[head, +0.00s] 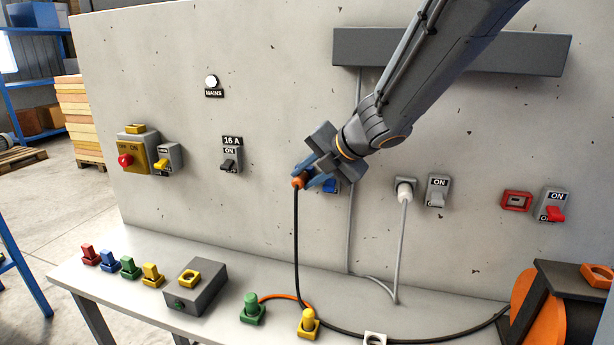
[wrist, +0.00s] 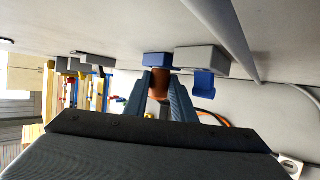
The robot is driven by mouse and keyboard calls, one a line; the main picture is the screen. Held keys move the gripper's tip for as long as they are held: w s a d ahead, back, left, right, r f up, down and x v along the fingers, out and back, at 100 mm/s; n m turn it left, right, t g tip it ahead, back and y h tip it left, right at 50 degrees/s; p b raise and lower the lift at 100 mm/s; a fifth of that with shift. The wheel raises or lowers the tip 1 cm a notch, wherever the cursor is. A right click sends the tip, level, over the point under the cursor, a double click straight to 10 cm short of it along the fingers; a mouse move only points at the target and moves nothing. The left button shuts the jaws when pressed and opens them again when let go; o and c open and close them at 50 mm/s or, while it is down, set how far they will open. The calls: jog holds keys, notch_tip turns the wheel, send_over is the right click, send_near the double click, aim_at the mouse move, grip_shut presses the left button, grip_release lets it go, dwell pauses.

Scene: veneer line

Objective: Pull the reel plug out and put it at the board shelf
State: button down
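The reel plug (head: 298,182) is orange, with a black cable (head: 297,240) hanging from it to the shelf and running right to the orange reel (head: 524,300). My gripper (head: 310,172) is at the wall, its blue-grey fingers on either side of the plug. In the wrist view the plug (wrist: 160,84) sits between the fingers (wrist: 160,95), which look closed on it. A blue socket (wrist: 157,59) is right in front of the plug; I cannot tell whether the plug is still seated. The pale board shelf (head: 230,318) runs along the foot of the wall.
A blue switch (head: 330,186) is beside my gripper. A white plug (head: 404,188) with a grey cable is in the wall to the right. Several coloured plugs, a grey box (head: 195,288) and a green plug (head: 252,308) stand on the shelf. A dark grey bar (head: 540,52) is above.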

jog(key=shift+s+a, duration=0.25)
jog(key=shift+s, duration=0.45)
jog(key=shift+s+a, duration=0.3)
jog(key=shift+s, duration=0.45)
jog(key=shift+s+a, duration=0.25)
jog(key=shift+s, duration=0.45)
jog(key=shift+f, duration=0.1)
